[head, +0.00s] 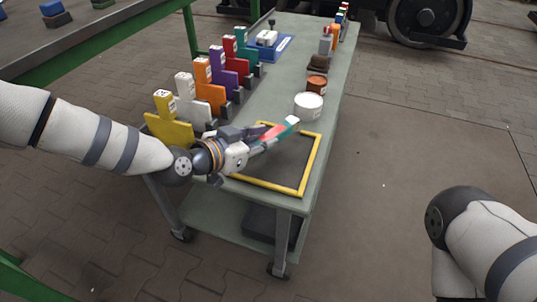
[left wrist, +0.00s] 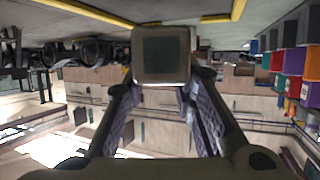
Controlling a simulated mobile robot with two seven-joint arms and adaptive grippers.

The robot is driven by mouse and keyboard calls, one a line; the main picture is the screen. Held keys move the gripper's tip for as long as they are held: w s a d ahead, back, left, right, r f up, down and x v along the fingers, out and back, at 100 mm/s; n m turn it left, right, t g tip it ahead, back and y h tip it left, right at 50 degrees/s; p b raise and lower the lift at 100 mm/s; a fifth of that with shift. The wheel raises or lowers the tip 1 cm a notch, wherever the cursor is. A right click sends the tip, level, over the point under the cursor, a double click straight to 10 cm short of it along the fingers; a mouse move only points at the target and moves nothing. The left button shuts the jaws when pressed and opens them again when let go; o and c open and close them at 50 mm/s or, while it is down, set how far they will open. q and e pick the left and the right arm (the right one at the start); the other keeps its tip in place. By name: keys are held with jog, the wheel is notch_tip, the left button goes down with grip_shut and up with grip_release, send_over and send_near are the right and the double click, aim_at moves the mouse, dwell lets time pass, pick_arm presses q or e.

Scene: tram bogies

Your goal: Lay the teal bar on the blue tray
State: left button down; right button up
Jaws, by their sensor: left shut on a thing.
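My left gripper (head: 268,142) reaches over the yellow-framed dark mat on the cart, shut on the teal bar (head: 287,125). The bar has a white end and points away to the upper right; a red patch shows beside it. In the left wrist view the bar's pale end with a dark square (left wrist: 162,55) sits between the fingers (left wrist: 160,105). The blue tray (head: 283,47) lies toward the cart's far end, well beyond the gripper, with a white and grey object on it. My right gripper is out of the picture; only part of that arm shows.
Coloured upright holders (head: 207,85) line the cart's left side. A white round tub (head: 308,105), a brown round container (head: 317,84) and further items stand along the right side. The yellow frame (head: 310,165) borders the mat. The cart surface between the mat and the tray has some free room.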

aim_at(267, 163)
pick_arm(q)
jog(key=shift+w+d+f, duration=0.25)
jog(key=shift+d+f, duration=0.05)
jog(key=shift+f, duration=0.15)
jog(key=shift+w+d+f, duration=0.2)
jog(key=shift+d+f, duration=0.05)
jog(key=shift+f, duration=0.15)
notch_tip(267, 163, down, 4)
jog(key=shift+w+d+r+b, duration=0.15)
jog(key=shift+r+b, duration=0.1)
jog(key=shift+b, duration=0.4)
jog(key=shift+r, duration=0.15)
jog(key=c, duration=1.8)
grip_release()
jog(key=shift+f, duration=0.25)
jog(key=o, duration=0.5)
jog(key=shift+c, duration=0.2)
